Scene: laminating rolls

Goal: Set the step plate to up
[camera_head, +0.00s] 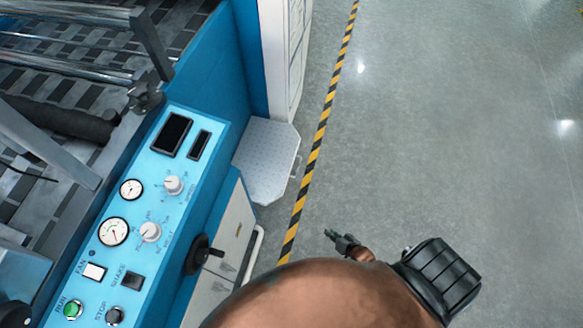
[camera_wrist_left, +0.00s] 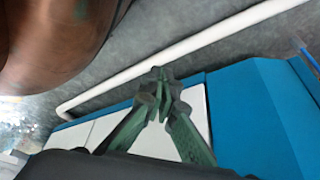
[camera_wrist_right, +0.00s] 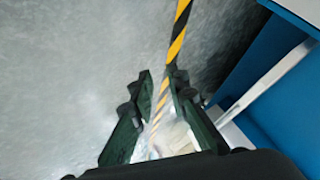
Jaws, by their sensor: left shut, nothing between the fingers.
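The step plate (camera_head: 263,160) is a pale grey, dimpled plate with cut corners. In the head view it sticks out flat from the foot of the blue machine, with a small handle (camera_head: 297,167) on its right edge. My right gripper (camera_head: 335,237) is below and right of the plate in the head view, apart from it. In the right wrist view this gripper (camera_wrist_right: 161,78) has its fingers apart, with floor and striped tape showing between them. My left gripper (camera_wrist_left: 160,76) is shut and empty in the left wrist view, and is outside the head view.
A blue control panel (camera_head: 150,215) with dials, knobs and buttons is at left, with a black crank (camera_head: 203,254) on its side. A white rail (camera_wrist_left: 190,45) runs along the machine's side near my left gripper. Open floor (camera_head: 440,130) lies right of the striped tape (camera_head: 318,140).

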